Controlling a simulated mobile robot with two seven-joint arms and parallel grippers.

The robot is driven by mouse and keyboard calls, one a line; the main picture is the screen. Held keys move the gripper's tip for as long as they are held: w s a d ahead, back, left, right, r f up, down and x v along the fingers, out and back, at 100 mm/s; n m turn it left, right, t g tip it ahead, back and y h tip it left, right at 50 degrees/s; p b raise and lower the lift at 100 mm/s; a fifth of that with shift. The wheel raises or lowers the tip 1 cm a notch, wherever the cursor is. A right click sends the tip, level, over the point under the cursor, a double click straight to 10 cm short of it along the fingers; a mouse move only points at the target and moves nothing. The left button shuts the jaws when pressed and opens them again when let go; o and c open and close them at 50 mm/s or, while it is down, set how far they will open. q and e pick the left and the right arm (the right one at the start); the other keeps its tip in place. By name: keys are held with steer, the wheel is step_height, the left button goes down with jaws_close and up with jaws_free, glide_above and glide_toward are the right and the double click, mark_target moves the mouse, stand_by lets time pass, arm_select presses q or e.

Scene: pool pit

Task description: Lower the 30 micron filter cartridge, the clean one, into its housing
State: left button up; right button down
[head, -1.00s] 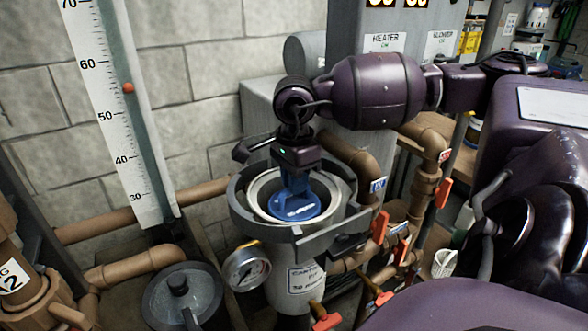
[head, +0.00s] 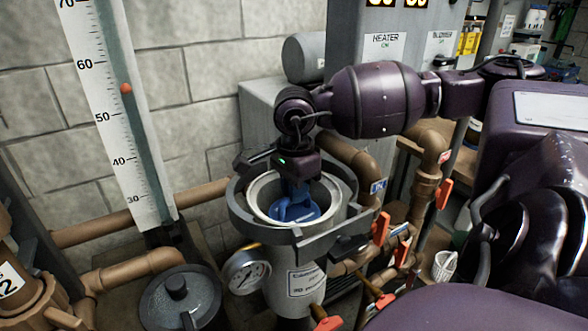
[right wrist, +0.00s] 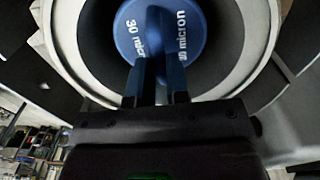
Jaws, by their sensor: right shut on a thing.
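The 30 micron filter cartridge shows as a blue round end cap (head: 310,214), marked "30 micron" in the right wrist view (right wrist: 133,38). It sits inside the open mouth of the grey cylindrical housing (head: 292,262). The cap is below the housing rim, and the cartridge's lower body is hidden by the wall. My right gripper (head: 298,192) is above the mouth, pointing down, shut on the cartridge at its top. Its two fingers also show against the cap in the right wrist view (right wrist: 160,75). My left gripper is not in view.
A dark clamp ring (head: 240,205) surrounds the housing mouth. A pressure gauge (head: 246,271) is at its left side. A dark round lid (head: 181,300) lies at lower left. Brown pipes with red-handled valves (head: 381,228) stand close on the right. A level scale (head: 118,120) stands left.

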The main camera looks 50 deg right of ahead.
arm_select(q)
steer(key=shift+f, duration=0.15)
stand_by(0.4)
arm_select(e)
steer(key=c, duration=1)
jaws_free()
steer(key=shift+c, duration=0.2)
steer(key=shift+o, duration=0.2)
steer(key=shift+r+p, duration=0.6)
steer(key=shift+r, duration=1.75)
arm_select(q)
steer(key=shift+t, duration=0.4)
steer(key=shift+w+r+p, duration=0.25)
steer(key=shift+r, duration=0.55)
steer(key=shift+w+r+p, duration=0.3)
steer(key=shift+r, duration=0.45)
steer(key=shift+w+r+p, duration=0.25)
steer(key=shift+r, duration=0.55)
arm_select(e)
step_height(320, 180, up, 7)
steer(key=shift+r, duration=0.1)
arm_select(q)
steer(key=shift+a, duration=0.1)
